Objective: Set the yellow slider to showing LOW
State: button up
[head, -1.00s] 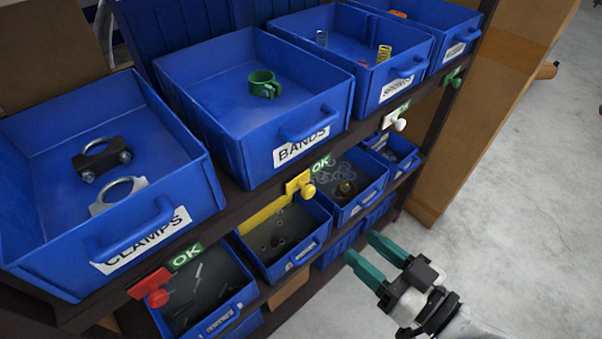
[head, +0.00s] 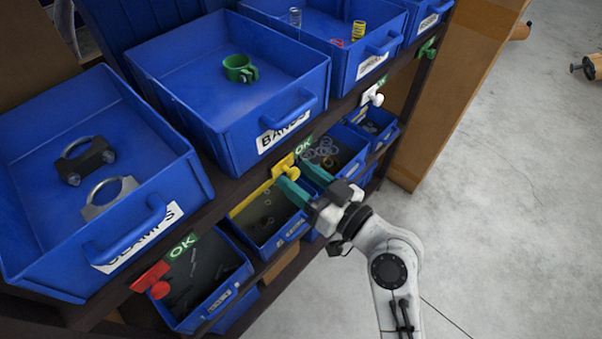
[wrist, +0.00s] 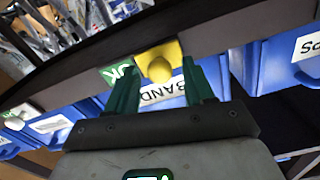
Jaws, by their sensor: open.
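The yellow slider (head: 281,164) with its round knob sits on the dark shelf edge below the BANDS bin. A green OK label (head: 303,147) shows just to its right in the head view; no LOW label is visible. My gripper (head: 299,178) is open, its two green fingers pointing at the slider from the front. In the wrist view, the yellow slider (wrist: 158,60) and its knob appear between the fingertips of my gripper (wrist: 161,75), with a gap on each side. I cannot tell whether the fingertips reach past the knob.
A red slider (head: 152,279) and a white slider (head: 373,97) sit along the same shelf edge. The blue BANDS bin (head: 225,117) stands above, and small bins with loose parts, such as this one (head: 285,238), sit below.

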grip_shut()
dwell(0.6)
